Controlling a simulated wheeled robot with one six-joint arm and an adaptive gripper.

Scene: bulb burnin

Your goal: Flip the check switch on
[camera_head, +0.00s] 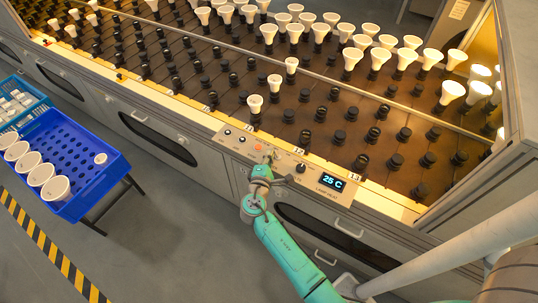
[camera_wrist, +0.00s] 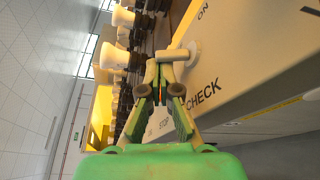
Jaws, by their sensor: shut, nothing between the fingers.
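The check switch (camera_wrist: 190,50) shows in the wrist view as a pale round base with a short lever on the sloped control panel, between the printed words ON and CHECK. My gripper (camera_wrist: 160,72) is shut and empty, its pale fingertips right at the lever. I cannot tell whether they touch it or which position the lever is in. In the head view my gripper (camera_head: 268,160) is over the front control panel (camera_head: 315,172), and it and my wrist hide the switch there.
The panel carries an orange button (camera_head: 258,147), a black knob (camera_head: 300,167) and a display (camera_head: 332,183) reading 25 C. Behind it, the rack (camera_head: 220,85) holds many sockets and white bulbs (camera_head: 255,102). A blue crate (camera_head: 108,185) with bulbs stands left; open floor lies between.

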